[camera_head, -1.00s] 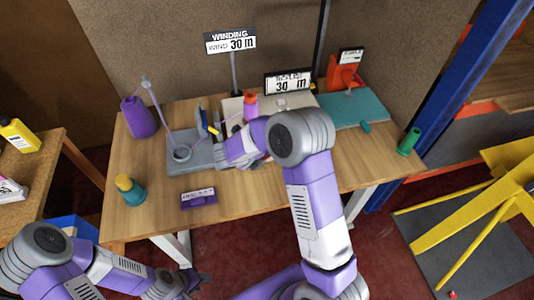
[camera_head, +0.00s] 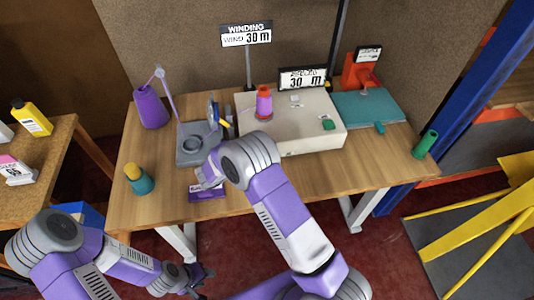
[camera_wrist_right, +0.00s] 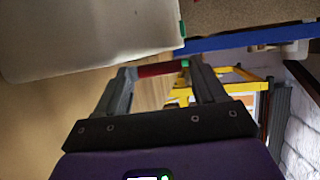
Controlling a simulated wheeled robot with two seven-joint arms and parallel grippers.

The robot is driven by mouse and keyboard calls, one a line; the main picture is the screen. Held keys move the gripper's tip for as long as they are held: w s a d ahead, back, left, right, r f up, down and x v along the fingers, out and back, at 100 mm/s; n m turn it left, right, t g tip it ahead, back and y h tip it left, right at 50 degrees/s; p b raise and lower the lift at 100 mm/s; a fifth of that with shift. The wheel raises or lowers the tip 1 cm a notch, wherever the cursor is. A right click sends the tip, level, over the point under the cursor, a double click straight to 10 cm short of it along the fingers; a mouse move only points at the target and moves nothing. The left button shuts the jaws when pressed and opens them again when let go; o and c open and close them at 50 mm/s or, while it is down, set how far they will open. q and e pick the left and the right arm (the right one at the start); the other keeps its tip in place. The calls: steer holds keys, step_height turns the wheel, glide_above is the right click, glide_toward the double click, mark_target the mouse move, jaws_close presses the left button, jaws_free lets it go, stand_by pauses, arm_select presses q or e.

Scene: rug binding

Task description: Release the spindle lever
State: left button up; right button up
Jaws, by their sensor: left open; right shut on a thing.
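The grey winder base (camera_head: 183,159) stands at the table's left with a ring on it. At its right side a short lever with a yellow end (camera_head: 226,123) sticks up, clear of my grippers. My right gripper (camera_head: 203,181) is low over the table in front of the winder, at the purple counter (camera_head: 207,195), and hides part of it.
A cream box (camera_head: 310,135) with a pink and orange cone (camera_head: 264,102) stands right of the winder. A purple spool (camera_head: 151,107) is behind at left, a teal bottle (camera_head: 140,181) at front left. A green cylinder (camera_head: 426,144) stands at the right end. The front right tabletop is clear.

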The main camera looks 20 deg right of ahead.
stand_by(0.5)
steer(key=o, duration=1)
steer(key=shift+o, duration=0.2)
steer(key=shift+a, duration=0.1)
steer(key=p+v, duration=0.1)
steer(key=v, duration=0.6)
steer(key=shift+s+a, duration=0.1)
steer(key=shift+a, duration=0.1)
